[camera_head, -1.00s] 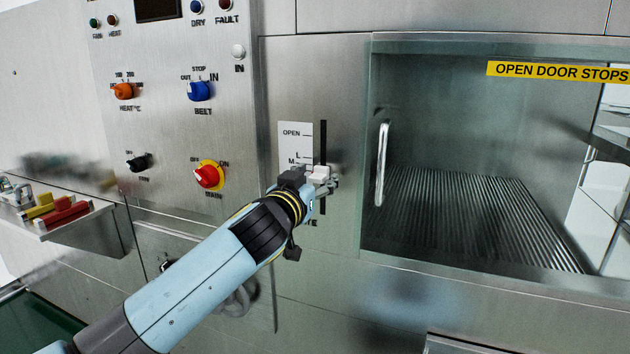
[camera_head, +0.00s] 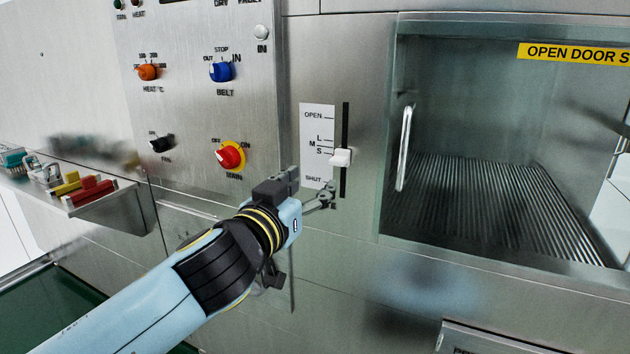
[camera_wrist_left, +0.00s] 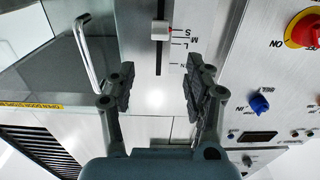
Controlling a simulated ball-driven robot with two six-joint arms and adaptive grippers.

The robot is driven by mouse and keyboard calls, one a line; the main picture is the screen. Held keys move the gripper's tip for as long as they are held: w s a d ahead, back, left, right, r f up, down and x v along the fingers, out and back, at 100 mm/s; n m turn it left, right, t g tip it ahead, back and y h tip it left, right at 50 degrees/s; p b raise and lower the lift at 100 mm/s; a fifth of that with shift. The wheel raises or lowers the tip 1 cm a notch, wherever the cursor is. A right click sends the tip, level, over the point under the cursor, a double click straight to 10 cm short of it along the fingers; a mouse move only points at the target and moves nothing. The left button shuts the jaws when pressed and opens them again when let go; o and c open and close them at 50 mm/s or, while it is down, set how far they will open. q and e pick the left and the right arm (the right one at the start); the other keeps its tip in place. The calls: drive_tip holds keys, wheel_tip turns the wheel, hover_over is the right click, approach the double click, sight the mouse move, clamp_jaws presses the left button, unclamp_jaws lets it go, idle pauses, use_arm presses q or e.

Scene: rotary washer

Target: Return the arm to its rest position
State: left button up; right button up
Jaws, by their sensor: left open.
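My left gripper (camera_head: 322,200) is in front of the washer panel, below and to the left of the white slider knob (camera_head: 340,157). The knob sits in a vertical black slot, near the S mark of the scale plate (camera_head: 317,146). In the left wrist view my gripper (camera_wrist_left: 160,85) shows two dark fingers spread apart with nothing between them. The white knob (camera_wrist_left: 160,30) is beyond the fingertips in that view, apart from them. My right gripper is in neither view.
The washer's open chamber (camera_head: 480,200) with a ribbed floor and a metal handle (camera_head: 404,148) is on the right. Orange, blue, black and red knobs are on the control panel (camera_head: 190,100). A shelf (camera_head: 110,212) with coloured objects juts out at left.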

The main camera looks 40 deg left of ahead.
use_arm(q)
drive_tip(key=shift+f, duration=0.1)
idle(0.4)
wheel_tip(320, 180, down, 24)
drive_tip(key=s+a+g+b, duration=0.1)
drive_tip(key=s+g+b, duration=0.2)
drive_tip(key=g, duration=0.2)
drive_tip(key=s+f+g+b, duration=0.1)
drive_tip(key=s+f, duration=0.2)
drive_tip(key=f, duration=0.3)
drive_tip(key=s+f+g+h, duration=0.1)
drive_tip(key=s+f+g, duration=0.15)
drive_tip(key=f, duration=0.45)
drive_tip(key=s+f+g+b, duration=0.1)
drive_tip(key=s+f, duration=0.3)
drive_tip(key=f, duration=0.2)
drive_tip(key=s+d+f+m+g, duration=0.1)
drive_tip(key=s+f+g, duration=0.1)
drive_tip(key=s+f, duration=0.4)
drive_tip(key=s+d+f+m+g+h, duration=0.1)
drive_tip(key=s+f+g, duration=0.2)
drive_tip(key=s+f, duration=0.4)
drive_tip(key=s+d+f+m+g+h+b, duration=0.1)
drive_tip(key=s+f, duration=0.5)
drive_tip(key=s, duration=1.2)
drive_tip(key=shift+s+d+f+g, duration=0.2)
drive_tip(key=shift+f+g, duration=0.1)
drive_tip(key=shift+g, duration=0.35)
drive_tip(key=shift+w, duration=0.1)
